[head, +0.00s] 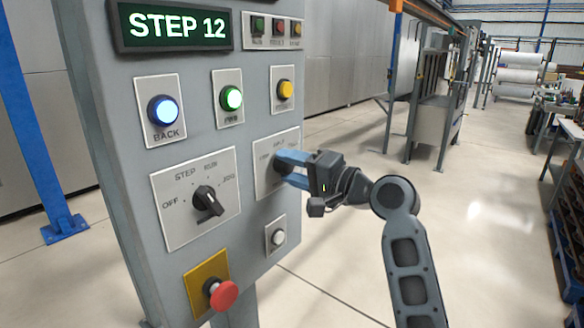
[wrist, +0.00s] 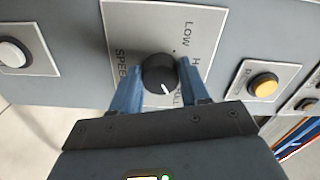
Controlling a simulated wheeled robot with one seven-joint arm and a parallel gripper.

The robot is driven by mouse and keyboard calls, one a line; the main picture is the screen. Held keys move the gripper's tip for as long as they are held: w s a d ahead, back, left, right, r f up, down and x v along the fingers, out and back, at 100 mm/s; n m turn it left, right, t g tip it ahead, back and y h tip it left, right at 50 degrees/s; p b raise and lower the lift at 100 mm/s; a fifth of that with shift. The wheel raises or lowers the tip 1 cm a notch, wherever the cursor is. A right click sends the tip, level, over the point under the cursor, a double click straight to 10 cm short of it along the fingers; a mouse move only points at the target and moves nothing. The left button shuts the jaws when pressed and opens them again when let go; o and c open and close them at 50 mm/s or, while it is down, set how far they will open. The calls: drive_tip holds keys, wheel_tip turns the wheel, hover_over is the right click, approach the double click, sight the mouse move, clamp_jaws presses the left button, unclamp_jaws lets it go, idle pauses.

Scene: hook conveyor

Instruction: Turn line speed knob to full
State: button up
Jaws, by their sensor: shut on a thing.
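The line speed knob (wrist: 158,72) is a round black knob on a light plate (wrist: 115,20). Letters reading LOW, SPEED and part of FULL show around it in the wrist view. A white mark on the knob points down and slightly right in that view, towards my gripper's side. My gripper (head: 281,165) has its blue fingers on either side of the knob and is shut on it. In the head view the fingers partly hide the knob and its plate (head: 263,182).
The grey panel also carries a black selector (head: 207,201), a lit blue button (head: 163,110), a lit green button (head: 231,98), a yellow button (head: 285,89), a white button (head: 278,237) and a red emergency stop (head: 222,294).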

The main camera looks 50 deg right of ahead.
drive_tip(key=shift+d, duration=0.1)
drive_tip(key=o, duration=1.1)
drive_tip(key=shift+c, duration=0.2)
drive_tip(key=shift+s, duration=0.1)
drive_tip(key=s+b, duration=0.2)
drive_tip(key=s, duration=0.5)
drive_tip(key=shift+s, duration=0.3)
drive_tip(key=s+a+f+n+g+h, duration=0.2)
drive_tip(key=s+a+f, duration=0.35)
drive_tip(key=f, duration=0.35)
drive_tip(key=s+a+f+n+g+h, duration=0.1)
drive_tip(key=s+a+f+n, duration=0.1)
drive_tip(key=s+a+f, duration=0.6)
drive_tip(key=s+a+n+y, duration=0.1)
drive_tip(key=s+a+n, duration=0.3)
drive_tip(key=s, duration=0.4)
drive_tip(key=s+a+f+n+y, duration=0.1)
drive_tip(key=s+a+n, duration=0.4)
drive_tip(key=s+n, duration=0.1)
drive_tip(key=shift+s+f+n, duration=0.3)
drive_tip(key=shift+s+n, duration=0.1)
drive_tip(key=shift+s, duration=0.5)
